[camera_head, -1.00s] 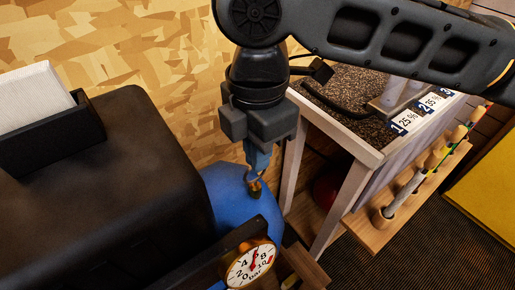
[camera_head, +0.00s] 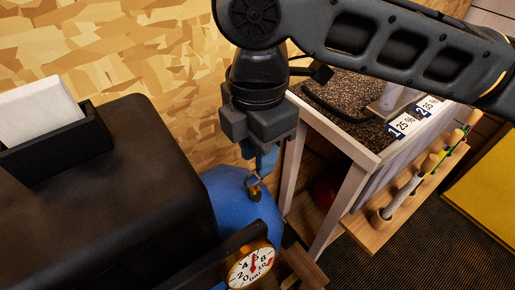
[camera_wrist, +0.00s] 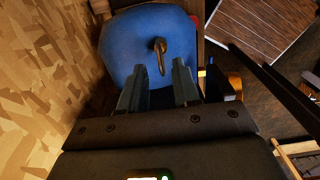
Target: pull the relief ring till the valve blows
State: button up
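The blue tank (camera_head: 232,196) stands below my gripper, between the dark box and the bench. A small brass relief valve (camera_head: 254,188) with a ring-like end sticks up from it. In the wrist view, the brass valve (camera_wrist: 160,46) shows against the blue tank (camera_wrist: 120,42). My gripper (camera_head: 264,168) points down just above the valve. In the wrist view, my gripper (camera_wrist: 158,68) is open, with a finger on each side of the lower brass part; I see no contact.
A large dark box (camera_head: 100,190) with a paper holder (camera_head: 55,145) is at the left. A speckled-top bench (camera_head: 350,125) stands at the right, with a wooden rack (camera_head: 400,205) of grips. A wood-patterned wall (camera_head: 150,50) is behind.

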jog(key=shift+r, duration=0.15)
notch_tip(320, 180, up, 8)
jog(key=shift+f, duration=0.25)
dwell(0.5)
